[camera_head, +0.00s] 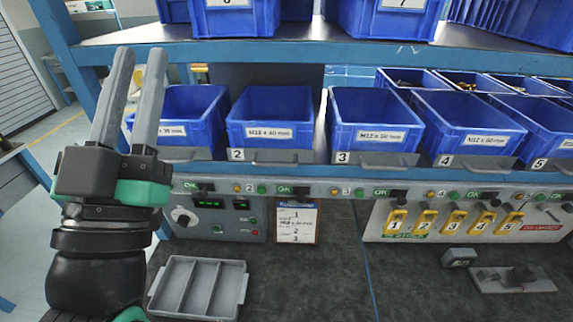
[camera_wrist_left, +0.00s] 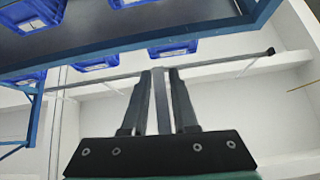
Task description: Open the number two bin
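The number two bin (camera_head: 270,105) is a blue bin with a white bolt-size label, on the middle shelf in the head view. Below its front is a grey plate (camera_head: 285,156) with a white tag "2" at its left end and a thin handle. My left gripper (camera_head: 138,58) stands upright at the left, fingers pointing up and apart with nothing between them. It is left of the number two bin and in front of the bin beside it, apart from the handle. Its fingers (camera_wrist_left: 160,95) also show in the left wrist view. My right gripper is not seen.
Neighbouring bins, including bin three (camera_head: 372,110), stand close on either side. Blue shelf rails (camera_head: 300,52) run above and below. A control box (camera_head: 215,220), a grey divided tray (camera_head: 200,285) and yellow numbered tags (camera_head: 425,222) lie below. The dark bench middle is clear.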

